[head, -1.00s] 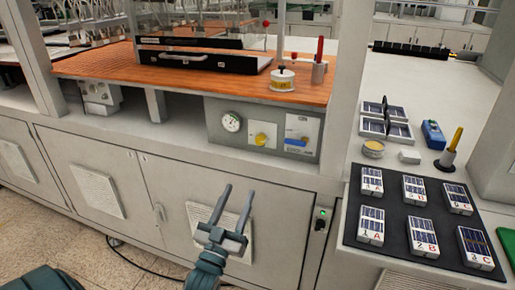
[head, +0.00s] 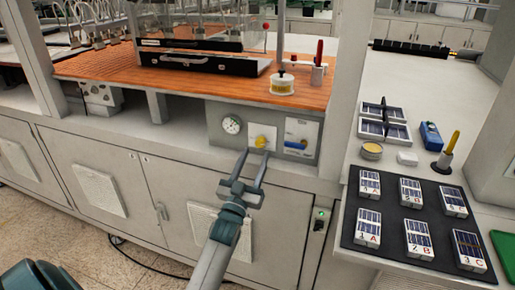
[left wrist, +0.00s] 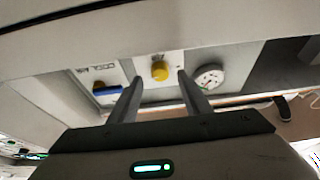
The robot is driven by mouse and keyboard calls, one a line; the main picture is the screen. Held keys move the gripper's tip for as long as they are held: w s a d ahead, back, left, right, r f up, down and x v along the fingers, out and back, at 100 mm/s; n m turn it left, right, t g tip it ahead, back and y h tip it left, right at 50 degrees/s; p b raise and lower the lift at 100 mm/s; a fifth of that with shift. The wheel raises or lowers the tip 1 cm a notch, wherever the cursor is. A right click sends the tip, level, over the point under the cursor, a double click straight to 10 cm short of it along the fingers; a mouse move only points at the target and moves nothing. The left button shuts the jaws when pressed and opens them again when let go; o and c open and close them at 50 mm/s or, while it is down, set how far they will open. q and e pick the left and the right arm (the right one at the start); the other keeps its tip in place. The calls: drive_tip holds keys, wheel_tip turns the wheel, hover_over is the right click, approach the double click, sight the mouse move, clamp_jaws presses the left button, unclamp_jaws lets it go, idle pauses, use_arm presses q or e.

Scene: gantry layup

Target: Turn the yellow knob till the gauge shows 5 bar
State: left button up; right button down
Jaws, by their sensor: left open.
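The yellow knob (head: 261,142) sits on a white plate on the grey panel under the orange worktop. The round gauge (head: 232,125) is to its left; its needle is too small to read. My left gripper (head: 256,152) is open and empty, its fingertips just below and in front of the knob. In the left wrist view, the knob (left wrist: 160,71) shows between the two fingers (left wrist: 158,80), beyond their tips, and the gauge (left wrist: 209,77) is to the right. I cannot tell whether a finger touches the knob. My right gripper is not in view.
A blue handle (head: 296,144) on a white plate is right of the knob, also seen in the left wrist view (left wrist: 107,89). A dark mat (head: 395,240) with several labelled boxes lies at the right. A small switch box (head: 320,220) is on the cabinet front.

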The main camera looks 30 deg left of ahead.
sight(259, 146)
use_arm(q)
drive_tip(key=shift+x, duration=1.75)
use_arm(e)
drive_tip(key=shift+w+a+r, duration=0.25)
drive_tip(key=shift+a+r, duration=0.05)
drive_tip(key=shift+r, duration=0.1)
use_arm(q)
drive_tip(key=c, duration=1)
drive_tip(key=shift+a+m+p, duration=0.1)
drive_tip(key=shift+m+p, duration=0.3)
drive_tip(key=shift+m, duration=0.3)
drive_tip(key=shift+c, duration=0.2)
drive_tip(key=shift+h, duration=0.4)
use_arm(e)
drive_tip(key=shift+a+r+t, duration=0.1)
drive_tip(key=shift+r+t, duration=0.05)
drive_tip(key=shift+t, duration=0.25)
use_arm(q)
drive_tip(key=o, duration=1)
drive_tip(key=shift+o, duration=0.2)
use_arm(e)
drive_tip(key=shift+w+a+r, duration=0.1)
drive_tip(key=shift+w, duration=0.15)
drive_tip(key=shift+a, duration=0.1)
